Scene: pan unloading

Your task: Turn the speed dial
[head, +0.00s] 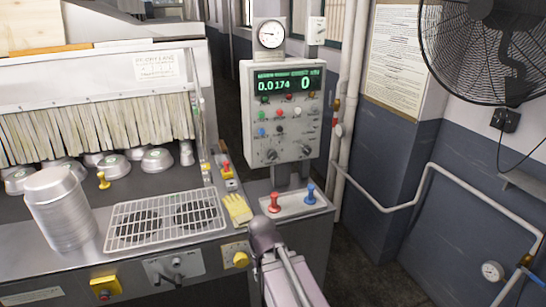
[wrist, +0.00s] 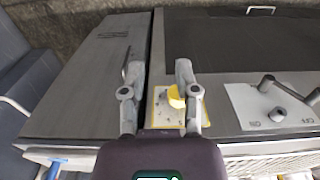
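A round yellow knob (head: 240,260) on a pale yellow plate sits on the machine's front panel; its label is too small to read, so I cannot tell whether it is the speed dial. It also shows in the wrist view (wrist: 175,97). My gripper (wrist: 159,70) is open and empty in the wrist view. Its right finger overlaps the plate and lies beside the knob, with the left finger over bare metal; I cannot tell if they touch. In the head view my arm shows at the bottom, and the fingers are hidden.
A lever handle (head: 175,270) on a metal plate is beside the knob. A control box (head: 283,110) with a green display, buttons and two dark knobs stands behind. Red (head: 274,202) and blue (head: 310,193) levers, a wire rack (head: 165,218) and stacked pans (head: 60,208) are nearby.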

